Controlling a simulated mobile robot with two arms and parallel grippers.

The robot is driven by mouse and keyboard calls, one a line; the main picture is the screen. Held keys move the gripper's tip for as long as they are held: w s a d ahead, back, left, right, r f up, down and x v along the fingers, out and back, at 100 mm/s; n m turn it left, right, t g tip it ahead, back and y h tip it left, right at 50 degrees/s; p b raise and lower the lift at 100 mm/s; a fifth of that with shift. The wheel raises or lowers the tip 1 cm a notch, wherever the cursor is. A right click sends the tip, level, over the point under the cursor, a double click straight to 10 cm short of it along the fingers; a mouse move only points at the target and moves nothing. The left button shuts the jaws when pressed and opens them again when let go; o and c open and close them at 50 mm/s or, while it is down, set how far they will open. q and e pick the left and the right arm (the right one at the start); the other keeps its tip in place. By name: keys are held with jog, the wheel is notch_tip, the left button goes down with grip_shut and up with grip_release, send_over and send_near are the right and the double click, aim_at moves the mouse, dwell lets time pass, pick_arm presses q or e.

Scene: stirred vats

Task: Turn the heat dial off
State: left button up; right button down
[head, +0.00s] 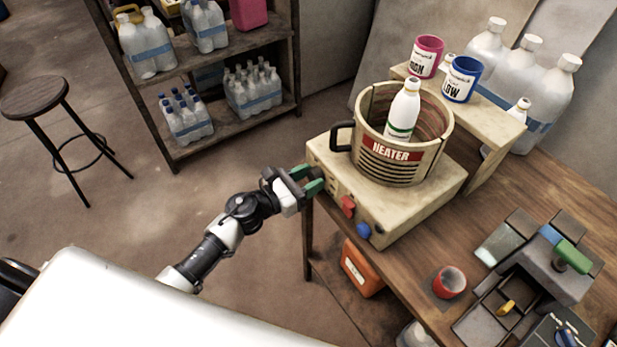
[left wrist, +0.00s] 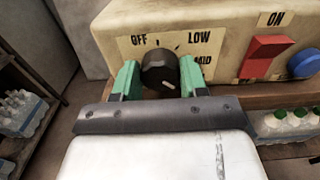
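The heat dial (left wrist: 159,70) is a dark round knob on the front of the cream heater box (head: 388,203). Its pale mark sits at the lower right of the knob, near the partly covered MID label (left wrist: 203,60). The OFF label (left wrist: 139,40) is at its upper left and LOW (left wrist: 199,37) at its upper right. My left gripper (head: 308,181) is at the box's left front corner; in the left wrist view its green fingers (left wrist: 160,78) are spread on either side of the dial. I cannot tell whether they touch it. My right gripper is not in view.
A red switch (left wrist: 266,57) marked ON and a blue button (left wrist: 303,64) are right of the dial. A heater pot (head: 390,165) holding a white bottle (head: 403,112) stands on the box.

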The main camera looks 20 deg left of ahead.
pick_arm(q)
jog(key=c, duration=0.3)
